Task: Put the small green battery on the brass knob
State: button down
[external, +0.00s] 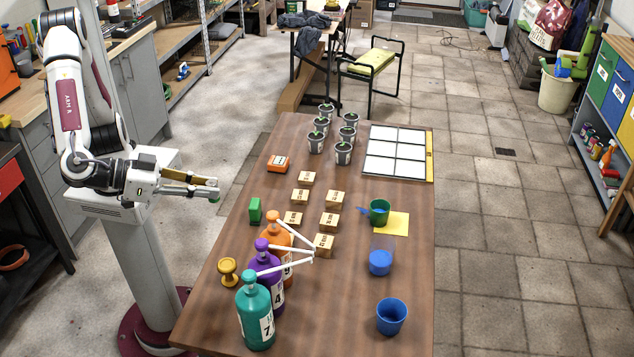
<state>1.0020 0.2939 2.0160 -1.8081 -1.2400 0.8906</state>
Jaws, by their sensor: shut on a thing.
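My gripper (215,190) is out over the table's left edge, well above the tabletop. It is shut on a small green thing (214,199), which I take to be the small green battery. Only a little of it shows at the fingertips; the fingers hide the rest. The brass knob (228,270) stands upright at the table's front left, beside the purple and teal bottles. It is below my gripper in the picture, clearly apart from it, and nothing sits on its top.
A green block (255,210) stands near the left edge. Pump bottles in orange (272,240), purple (263,285) and teal (255,318) crowd right of the knob, spouts pointing right.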

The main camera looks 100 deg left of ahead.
send_over(220, 265)
notch_tip(220, 265, down, 11)
dwell(0.5)
jog(key=shift+f, duration=3.1)
jog(key=shift+f, duration=1.9)
jog(key=shift+f, duration=0.1)
jog(key=c, duration=1.9)
grip_release()
jog(key=v, duration=1.2)
